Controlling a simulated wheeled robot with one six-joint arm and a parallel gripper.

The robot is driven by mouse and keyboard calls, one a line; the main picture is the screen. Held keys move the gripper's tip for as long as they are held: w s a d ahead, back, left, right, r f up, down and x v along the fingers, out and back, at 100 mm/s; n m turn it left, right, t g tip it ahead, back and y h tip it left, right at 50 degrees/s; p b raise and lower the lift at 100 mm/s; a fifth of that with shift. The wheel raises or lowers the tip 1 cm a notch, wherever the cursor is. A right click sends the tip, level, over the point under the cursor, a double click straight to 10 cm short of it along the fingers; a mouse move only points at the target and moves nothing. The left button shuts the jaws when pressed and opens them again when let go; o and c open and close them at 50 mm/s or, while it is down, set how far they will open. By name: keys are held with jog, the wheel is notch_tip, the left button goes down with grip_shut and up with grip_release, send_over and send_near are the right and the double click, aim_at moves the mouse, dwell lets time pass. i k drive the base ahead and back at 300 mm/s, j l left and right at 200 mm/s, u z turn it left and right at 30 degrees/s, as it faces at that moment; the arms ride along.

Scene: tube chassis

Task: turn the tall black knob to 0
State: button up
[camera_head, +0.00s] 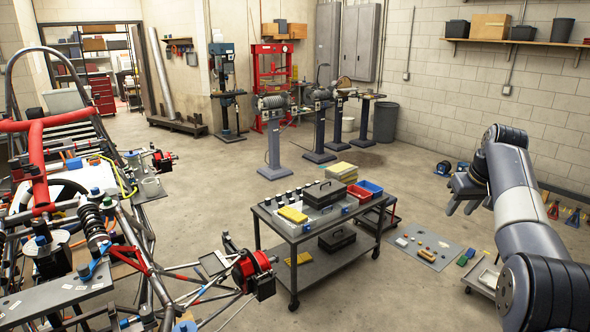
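I cannot pick out a tall black knob for certain, and no 0 mark is legible at this size. Several small dark round pieces (281,198) stand in a row along the back left of the grey cart's top (272,220); I cannot tell whether one is the knob. My gripper (460,211) hangs at the right, above the floor and well to the right of the cart. Its two fingers are apart, pointing down, with nothing visible between them.
The tube chassis (38,165) fills the left. The cart also bears a dark toolbox (325,192), yellow pieces and blue and red bins (370,187). A grey mat (428,246) with small parts lies on the floor at right.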

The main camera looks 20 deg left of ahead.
aim_at(39, 227)
jog(key=i+u, duration=0.3)
jog(key=i, duration=0.2)
jog(key=i+l+u, duration=0.35)
jog(key=i, duration=0.15)
jog(key=i+u, duration=0.15)
jog(key=u, duration=0.3)
jog(key=i+u, duration=0.2)
jog(key=u, duration=0.25)
jog(key=i+u, duration=0.2)
jog(key=u, duration=0.25)
jog(key=i+l+u, duration=0.15)
jog(key=u, duration=0.3)
jog(key=i+l+u, duration=0.2)
jog(key=u, duration=0.25)
jog(key=i+l+u, duration=0.6)
jog(key=l+u, duration=0.15)
jog(key=u, duration=0.15)
